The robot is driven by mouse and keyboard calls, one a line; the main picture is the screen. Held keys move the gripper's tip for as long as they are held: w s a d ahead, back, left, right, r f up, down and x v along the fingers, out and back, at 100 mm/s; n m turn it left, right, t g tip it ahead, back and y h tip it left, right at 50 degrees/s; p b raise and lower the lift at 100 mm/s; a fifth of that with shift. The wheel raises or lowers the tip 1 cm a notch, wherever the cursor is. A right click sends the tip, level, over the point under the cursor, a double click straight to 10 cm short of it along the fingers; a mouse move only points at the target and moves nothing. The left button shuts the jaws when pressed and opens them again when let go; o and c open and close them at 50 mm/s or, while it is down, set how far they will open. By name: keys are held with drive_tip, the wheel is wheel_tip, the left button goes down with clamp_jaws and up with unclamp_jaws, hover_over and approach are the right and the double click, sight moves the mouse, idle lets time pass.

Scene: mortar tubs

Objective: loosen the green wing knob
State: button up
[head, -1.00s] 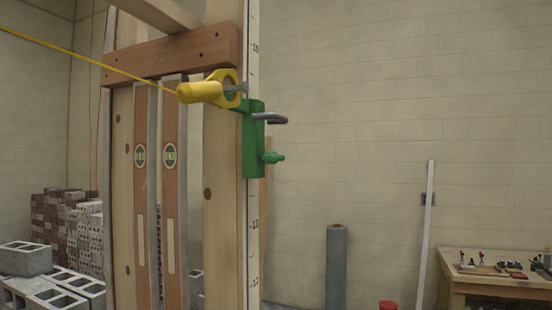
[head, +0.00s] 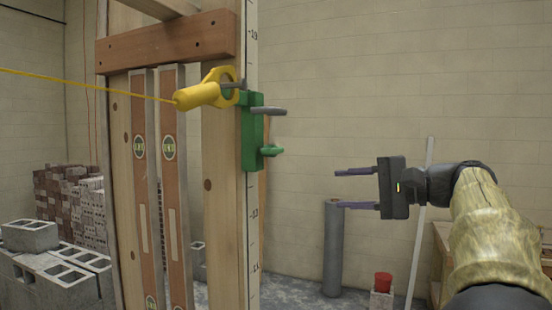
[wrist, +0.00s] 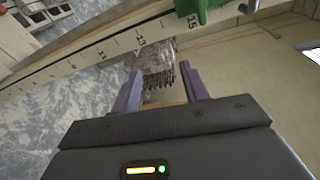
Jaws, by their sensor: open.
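The green wing knob (head: 271,150) sticks out to the right from the lower part of a green clamp body (head: 252,132) on the upright marked board (head: 252,205). A grey lever (head: 268,111) sticks out above it. My gripper (head: 337,188) is open and empty, to the right of the knob and a little lower, with its fingers pointing left and a clear gap between. In the wrist view my fingers (wrist: 158,85) are spread. Part of the green clamp (wrist: 192,8) shows at the top edge there, cut off by the frame.
A yellow line holder (head: 198,96) with a taut yellow string sits just above the clamp. Two spirit levels (head: 168,200) lean on the wooden frame.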

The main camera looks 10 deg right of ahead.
sight(278, 152)
drive_tip(key=s+r+n+y, duration=0.2)
drive_tip(key=s+r, duration=0.2)
drive_tip(key=r, duration=0.3)
drive_tip(key=shift+d+n, duration=0.3)
drive_tip(key=p+x, duration=0.4)
drive_tip(key=x, duration=1.2)
drive_tip(key=shift+a, duration=0.2)
drive_tip(key=shift+w+a+f, duration=0.1)
drive_tip(key=shift+w+a, duration=0.2)
drive_tip(key=shift+a, duration=0.1)
drive_tip(key=shift+c, duration=0.3)
drive_tip(key=c, duration=0.9)
